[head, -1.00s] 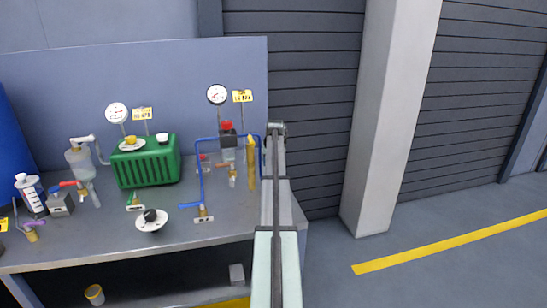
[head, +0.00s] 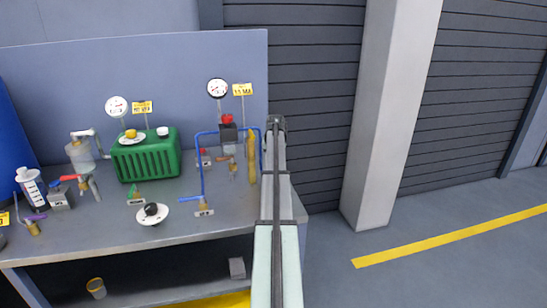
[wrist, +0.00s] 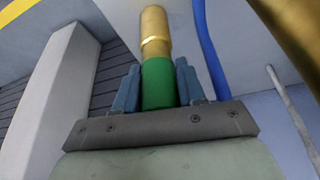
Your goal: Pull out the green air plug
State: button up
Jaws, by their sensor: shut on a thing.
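In the wrist view the green air plug (wrist: 158,88) is a smooth green cylinder between the two blue-grey fingers of my gripper (wrist: 157,68). My gripper is shut on it. A brass cylinder (wrist: 155,32) is in line with the plug and touches its far end. I cannot tell whether this brass part belongs to the plug or to a fitting that it sits in. In the head view my arm reaches to the right end of the bench and hides the plug and fingers.
A blue pipe (wrist: 208,50) runs close to the right of the plug. The grey bench (head: 100,225) carries a green ribbed box (head: 147,158), a blue pipe frame (head: 201,165) and a yellow upright post (head: 251,160). A pale pillar (head: 372,120) stands right of my arm.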

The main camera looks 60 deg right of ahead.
jog(key=o, duration=0.5)
jog(key=shift+c, duration=0.2)
jog(key=c, duration=0.3)
jog(key=shift+c, duration=0.2)
jog(key=shift+r, duration=0.4)
jog(key=shift+r, duration=2.35)
